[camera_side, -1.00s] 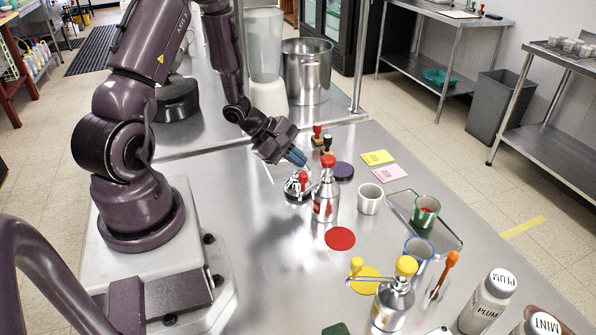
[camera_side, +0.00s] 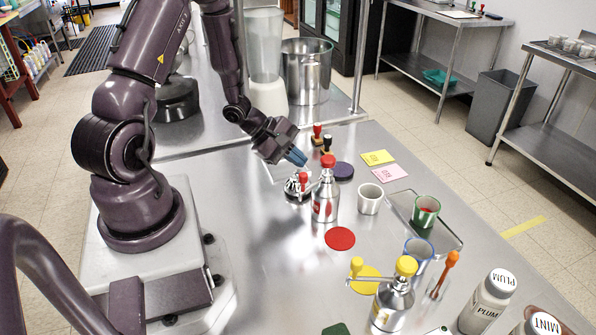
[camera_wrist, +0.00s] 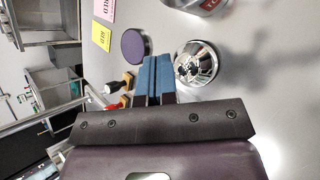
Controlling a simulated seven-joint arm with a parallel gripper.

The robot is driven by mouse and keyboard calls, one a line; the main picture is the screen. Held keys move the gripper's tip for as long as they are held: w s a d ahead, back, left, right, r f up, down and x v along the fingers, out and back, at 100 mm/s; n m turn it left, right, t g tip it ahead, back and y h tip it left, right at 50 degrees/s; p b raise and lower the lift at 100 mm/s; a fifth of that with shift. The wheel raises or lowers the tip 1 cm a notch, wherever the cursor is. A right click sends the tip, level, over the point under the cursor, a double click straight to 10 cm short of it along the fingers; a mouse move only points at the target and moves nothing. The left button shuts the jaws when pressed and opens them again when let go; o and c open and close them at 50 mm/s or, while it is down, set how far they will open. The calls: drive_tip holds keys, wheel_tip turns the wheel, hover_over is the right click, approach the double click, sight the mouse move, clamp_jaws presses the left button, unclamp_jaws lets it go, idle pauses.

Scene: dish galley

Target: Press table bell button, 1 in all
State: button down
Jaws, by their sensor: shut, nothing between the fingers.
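The table bell is a shiny chrome dome (camera_wrist: 197,63) on the steel table, plain to see in the wrist view. In the side view the bell (camera_side: 292,188) is partly hidden by the red nozzle of a pump bottle. My gripper (camera_side: 299,157) is shut, its blue fingers pointing down and to the right above the bell area. In the wrist view the blue fingertips (camera_wrist: 157,62) lie just left of the dome. I cannot tell exactly how high they are over it, but they appear apart from it.
A red-topped pump bottle (camera_side: 325,200) stands close in front of the bell. A dark purple disc (camera_side: 343,171) and stamps (camera_side: 327,145) lie behind. A white cup (camera_side: 370,198) and a tray (camera_side: 444,236) are to the right. The table left of the red disc (camera_side: 340,238) is clear.

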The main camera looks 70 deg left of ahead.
sight(296, 174)
drive_tip(key=shift+f, duration=0.1)
idle(0.3)
drive_tip(key=shift+f, duration=0.35)
drive_tip(key=shift+f, duration=0.5)
idle(0.6)
idle(0.3)
drive_tip(key=shift+r, duration=0.95)
drive_tip(key=shift+r, duration=2.5)
drive_tip(key=shift+s+d, duration=0.1)
